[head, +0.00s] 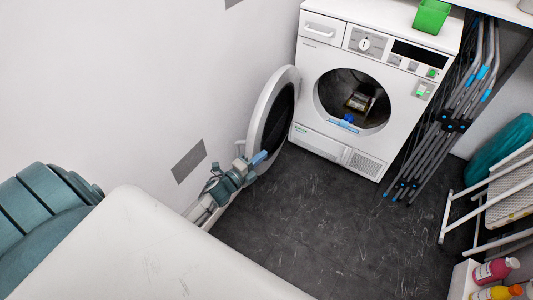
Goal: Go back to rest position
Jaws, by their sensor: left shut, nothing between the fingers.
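My left gripper (259,158) is shut and empty. It is at the lower edge of the dryer's round door (272,115), in front of the wall on the left; whether it touches the door I cannot tell. The door stands swung wide open to the left of the white dryer (328,142). The dryer's drum opening is uncovered, with a small blue part at its lower rim. My right gripper is out of view.
A green container (431,16) stands on the dryer. Folded grey poles (440,125) lean to its right. A white folding frame (487,190) and several bottles (495,271) are at the right. The dark floor (310,225) in the middle is clear.

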